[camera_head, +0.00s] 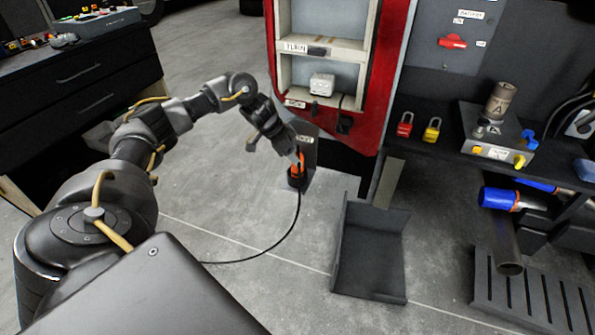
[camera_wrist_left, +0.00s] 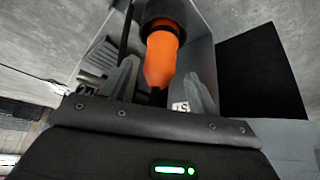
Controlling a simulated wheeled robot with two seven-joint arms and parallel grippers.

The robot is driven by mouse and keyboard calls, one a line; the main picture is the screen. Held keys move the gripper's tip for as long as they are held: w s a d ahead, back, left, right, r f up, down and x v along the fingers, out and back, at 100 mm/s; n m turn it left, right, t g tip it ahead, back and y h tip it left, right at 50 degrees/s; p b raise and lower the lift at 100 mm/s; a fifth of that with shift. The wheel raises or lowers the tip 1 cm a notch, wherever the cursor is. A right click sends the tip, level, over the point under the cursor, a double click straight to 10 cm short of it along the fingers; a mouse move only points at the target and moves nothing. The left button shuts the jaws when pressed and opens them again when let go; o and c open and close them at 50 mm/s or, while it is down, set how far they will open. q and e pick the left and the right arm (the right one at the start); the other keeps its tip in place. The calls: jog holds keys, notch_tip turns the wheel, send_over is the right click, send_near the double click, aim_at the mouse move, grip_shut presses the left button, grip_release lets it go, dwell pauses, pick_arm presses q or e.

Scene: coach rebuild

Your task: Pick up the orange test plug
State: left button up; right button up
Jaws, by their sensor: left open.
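The orange test plug (camera_head: 297,177) is at the end of my left arm in the head view, in front of a grey bracket below the red cabinet. A black cable runs from it down to the left across the floor. In the left wrist view the plug (camera_wrist_left: 162,58) shows its tapered orange body and a dark collar at the top. My left gripper (camera_head: 296,160) is open, with its fingers on either side of the plug in the left wrist view. I cannot tell whether they touch it. My right gripper is not in view.
The red cabinet (camera_head: 397,75) with labelled shelves stands just behind. A dark open tray (camera_head: 372,262) stands on the floor to the right. A workbench (camera_head: 440,138) with padlocks and a grey box is at right. Dark drawers (camera_head: 80,85) stand at left.

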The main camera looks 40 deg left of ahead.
aim_at(294, 169)
pick_arm(q)
jog(key=b+x, duration=0.1)
jog(key=x, duration=0.4)
jog(key=shift+s+f, duration=0.1)
jog(key=c, duration=1.1)
jog(key=shift+c, duration=0.5)
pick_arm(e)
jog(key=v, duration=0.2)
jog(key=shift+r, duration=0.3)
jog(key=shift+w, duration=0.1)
